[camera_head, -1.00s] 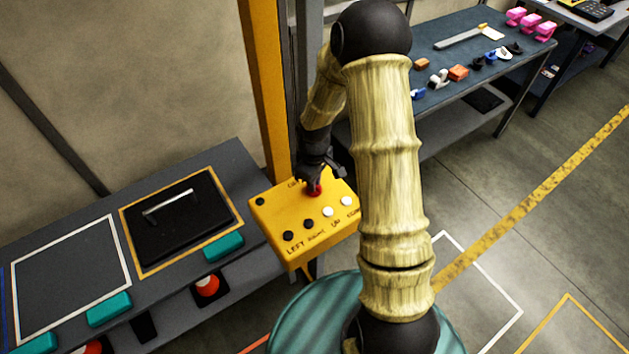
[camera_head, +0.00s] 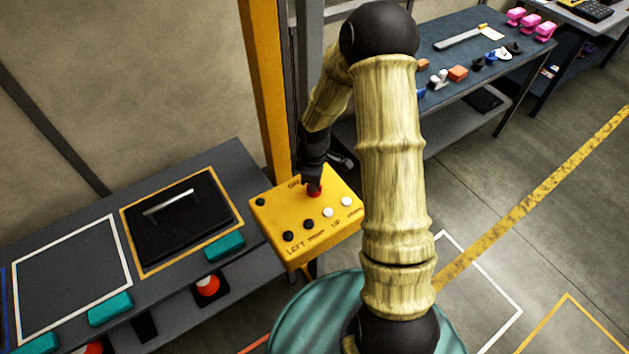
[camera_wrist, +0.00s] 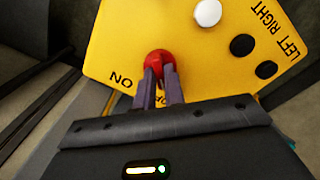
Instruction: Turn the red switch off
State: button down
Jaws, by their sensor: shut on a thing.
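The red switch (camera_head: 315,190) is a round red knob on the top face of a yellow control box (camera_head: 275,212).
White buttons (camera_head: 328,212) and black buttons (camera_head: 288,236) share the box face. A yellow post (camera_head: 265,80) stands behind it. A grey bench with a black handled plate (camera_head: 180,222) is at left. A blue table (camera_head: 440,60) with small parts is at the back right.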

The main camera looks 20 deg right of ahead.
jog(key=c, duration=1.5)
grip_release()
notch_tip(320, 180, up, 18)
jog(key=b, duration=0.3)
jog(key=shift+f, duration=0.25)
jog(key=s+f+m+t+b, duration=0.1)
jog(key=s+f+m, duration=0.1)
jog(key=s+m, duration=0.2)
jog(key=s+f+m+b, duration=0.1)
jog(key=s+f+m, duration=0.1)
jog(key=s+m, duration=0.2)
jog(key=s+f+m+t+b, duration=0.1)
jog(key=s+f+m, duration=0.1)
jog(key=s+m, duration=0.2)
jog(key=shift+s+a+f+m+t, duration=0.1)
jog(key=shift+s+m+t, duration=0.25)
jog(key=shift+s, duration=0.95)
